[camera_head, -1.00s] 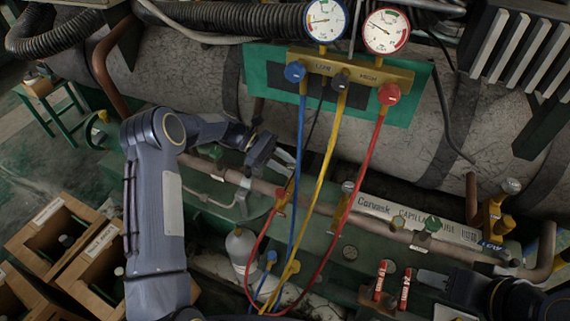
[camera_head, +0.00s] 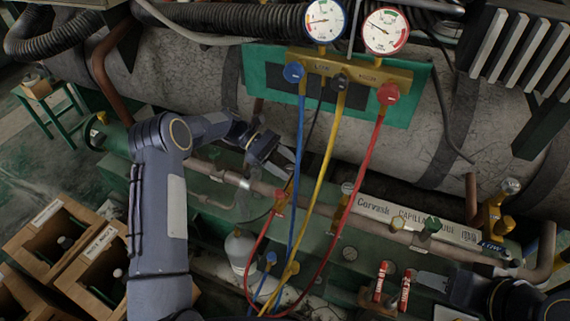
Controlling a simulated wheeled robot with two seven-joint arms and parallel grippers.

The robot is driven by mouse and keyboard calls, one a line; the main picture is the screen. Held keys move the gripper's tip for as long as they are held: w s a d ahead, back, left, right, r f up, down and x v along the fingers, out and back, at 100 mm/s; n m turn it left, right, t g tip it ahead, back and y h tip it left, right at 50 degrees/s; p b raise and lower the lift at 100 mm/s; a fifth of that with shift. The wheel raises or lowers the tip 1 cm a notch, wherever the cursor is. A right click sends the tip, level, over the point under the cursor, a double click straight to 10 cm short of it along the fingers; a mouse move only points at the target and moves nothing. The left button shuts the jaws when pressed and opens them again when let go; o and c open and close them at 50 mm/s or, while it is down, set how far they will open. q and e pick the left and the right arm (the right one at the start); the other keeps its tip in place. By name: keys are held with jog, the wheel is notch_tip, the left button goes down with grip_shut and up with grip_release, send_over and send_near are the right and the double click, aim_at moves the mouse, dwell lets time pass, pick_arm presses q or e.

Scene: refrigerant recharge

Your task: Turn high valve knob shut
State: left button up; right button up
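The high valve knob (camera_head: 388,94) is red and sits at the right end of the yellow manifold block (camera_head: 345,70), above the red hose. A blue knob (camera_head: 294,72) is at the block's left end. My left gripper (camera_head: 287,163) is below and left of the manifold, beside the hoses and apart from the knobs. Its fingers look parted and empty. My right gripper (camera_head: 420,279) is low at the right, near two red cylinders and far below the red knob. Its fingers are too small and overlapped to tell whether they are parted.
Two gauges (camera_head: 386,31) stand above the manifold. Blue, yellow and red hoses (camera_head: 327,170) hang in front of the copper pipe. Red-labelled cylinders (camera_head: 405,290) stand near my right gripper. Wooden crates (camera_head: 45,225) are at the lower left. A white bottle (camera_head: 240,250) stands below the pipe.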

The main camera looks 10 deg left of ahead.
pick_arm(q)
jog(key=shift+a, duration=0.15)
jog(key=v, duration=0.7)
jog(key=shift+a+r, duration=0.2)
jog(key=shift+a, duration=0.05)
jog(key=shift+w, duration=0.1)
jog(key=s+d+n+t+y+b, duration=0.1)
jog(key=s+n+t+y+b, duration=0.1)
jog(key=s+n+t+b, duration=0.75)
jog(key=w+d+f, duration=0.1)
jog(key=w+d, duration=0.1)
jog(key=w+d+f+t+b, duration=0.1)
jog(key=w+d, duration=0.1)
jog(key=w+d+f+n+t+b, duration=0.1)
jog(key=d, duration=0.1)
jog(key=shift+w, duration=0.4)
jog(key=shift+c, duration=0.4)
